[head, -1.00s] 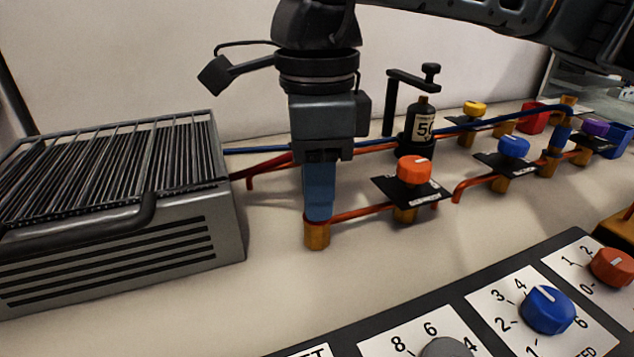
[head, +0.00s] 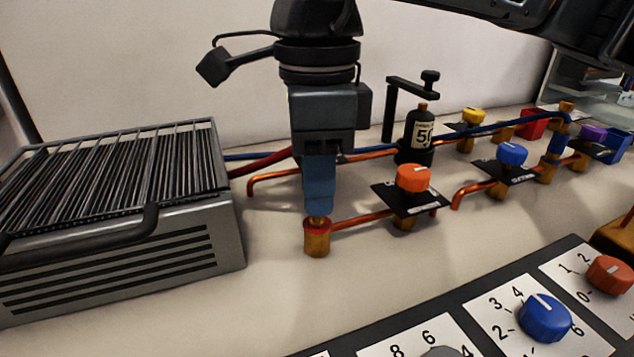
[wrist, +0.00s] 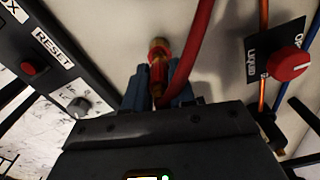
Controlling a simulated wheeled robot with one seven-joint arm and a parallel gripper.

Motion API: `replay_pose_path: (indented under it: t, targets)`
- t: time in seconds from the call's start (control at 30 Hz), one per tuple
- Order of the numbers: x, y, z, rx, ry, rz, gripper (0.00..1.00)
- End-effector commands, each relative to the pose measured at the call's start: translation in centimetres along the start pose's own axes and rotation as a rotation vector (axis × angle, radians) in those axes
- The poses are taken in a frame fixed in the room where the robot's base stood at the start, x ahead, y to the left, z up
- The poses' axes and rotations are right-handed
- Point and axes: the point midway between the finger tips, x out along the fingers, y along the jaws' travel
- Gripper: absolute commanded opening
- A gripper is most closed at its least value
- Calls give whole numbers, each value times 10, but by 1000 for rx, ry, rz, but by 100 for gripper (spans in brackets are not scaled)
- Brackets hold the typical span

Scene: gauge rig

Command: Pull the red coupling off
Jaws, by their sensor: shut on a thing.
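My gripper (head: 318,208) points straight down, its blue fingers just above the brass post (head: 317,241) at the front left of the copper pipework. A short brass tip shows between the fingertips and the red-ringed top of the post. In the wrist view, my gripper (wrist: 160,92) is shut on the red coupling (wrist: 159,76), which shows red and brass between the fingers. The fingers hide the coupling in the head view. The brass post (wrist: 157,46) is right beyond it; I cannot tell whether they still touch. A red hose (head: 265,162) runs from behind the gripper to the grilled box.
The grilled metal box (head: 195,240) stands to the left. An orange-knobbed valve (head: 413,179) is close on the right, with a black bottle (head: 418,135) behind it. A control panel (head: 450,315) fills the front right. Bare bench lies in front of the post.

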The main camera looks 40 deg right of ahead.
Motion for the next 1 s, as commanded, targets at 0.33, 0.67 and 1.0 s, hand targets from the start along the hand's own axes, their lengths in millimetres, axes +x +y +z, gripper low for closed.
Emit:
replay_pose_path:
  t: [0.33,0.67,1.0]
  targets:
    - [-17,0,0,0,0,0,0]
    - [-32,0,0,0,0,-1,0]
    - [-34,0,0,0,0,0,0]
